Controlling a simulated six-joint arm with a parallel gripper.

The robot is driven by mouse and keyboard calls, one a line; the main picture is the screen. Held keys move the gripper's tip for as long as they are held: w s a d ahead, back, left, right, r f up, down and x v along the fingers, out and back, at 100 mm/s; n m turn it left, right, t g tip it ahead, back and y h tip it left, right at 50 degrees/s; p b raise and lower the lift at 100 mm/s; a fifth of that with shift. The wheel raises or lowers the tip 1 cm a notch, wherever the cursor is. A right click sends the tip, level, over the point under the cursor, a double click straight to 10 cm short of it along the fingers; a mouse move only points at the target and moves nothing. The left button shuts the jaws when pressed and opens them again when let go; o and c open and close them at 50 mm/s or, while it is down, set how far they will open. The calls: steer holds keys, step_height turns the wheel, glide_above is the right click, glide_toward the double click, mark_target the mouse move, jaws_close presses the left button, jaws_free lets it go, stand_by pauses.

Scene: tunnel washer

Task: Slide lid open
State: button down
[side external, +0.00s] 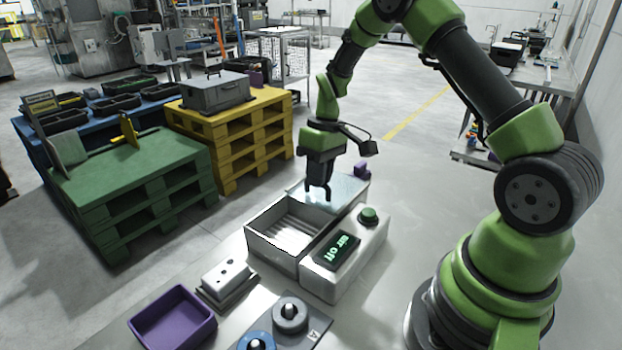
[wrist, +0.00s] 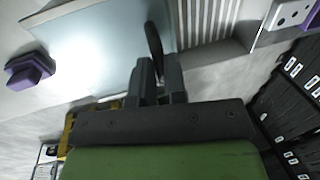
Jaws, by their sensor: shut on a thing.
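The lid (side external: 345,188) is a pale, see-through bluish panel at the far end of a grey metal box (side external: 272,252). The near part of the box is uncovered, showing its ribbed floor. In the wrist view the lid (wrist: 95,45) fills the upper left, with a bright glare on it, and the ribbed floor shows to its right. My gripper (side external: 318,195) points down at the lid's near edge. In the wrist view my gripper (wrist: 158,70) is shut on a dark upright handle (wrist: 153,40) of the lid.
A white control unit (side external: 345,262) with a green button and a display reading "air off" stands right beside the box. A white block (side external: 228,278), a purple tray (side external: 172,318) and a knob panel (side external: 290,325) are nearer. A purple piece (side external: 362,170) sits by the lid's far end.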

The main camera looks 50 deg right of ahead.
steer(key=shift+d, duration=0.35)
steer(key=c, duration=1.3)
jaws_free()
steer(key=shift+o, duration=0.7)
steer(key=shift+a, duration=0.1)
steer(key=shift+r, duration=0.1)
steer(key=v, duration=1)
steer(key=shift+a, duration=0.1)
